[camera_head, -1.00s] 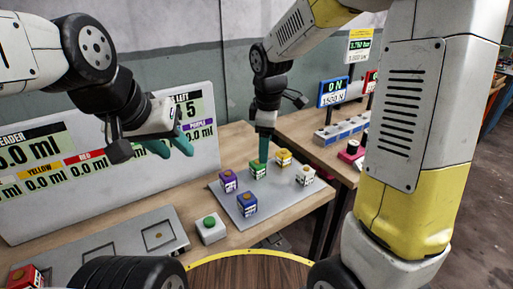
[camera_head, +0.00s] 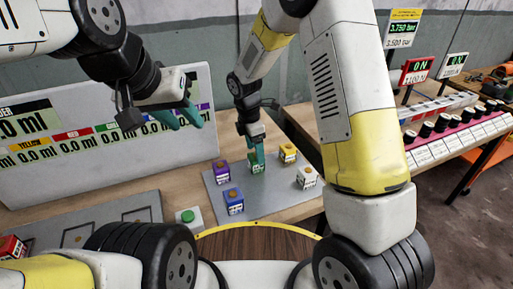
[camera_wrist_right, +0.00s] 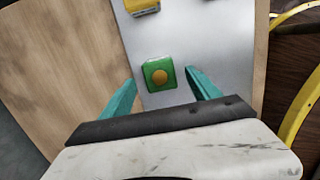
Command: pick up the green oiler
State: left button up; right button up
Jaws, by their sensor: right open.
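The green oiler (camera_head: 257,168) is a small green block with an orange round cap, standing on the grey plate (camera_head: 268,205). In the right wrist view the green oiler (camera_wrist_right: 160,75) lies ahead of and between the two teal fingers. My right gripper (camera_head: 256,150) points down at it from above and is open, with a finger on either side in the wrist view (camera_wrist_right: 160,94). The head view hides part of the oiler behind the fingers. My left gripper (camera_head: 180,115) is empty in front of the display board, its teal fingers apart.
A purple oiler (camera_head: 221,172), a blue one (camera_head: 233,201), a yellow one (camera_head: 288,153) and a white one (camera_head: 307,177) stand around it on the plate. A green button box (camera_head: 188,218) is to the left. The display board (camera_head: 70,150) stands behind.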

jog(key=f, duration=0.3)
jog(key=shift+w+d+f, duration=0.1)
jog(key=shift+d+f, duration=0.05)
jog(key=shift+d, duration=0.05)
jog(key=shift+c, duration=0.4)
jog(key=c, duration=1.4)
jog(key=shift+c, duration=0.3)
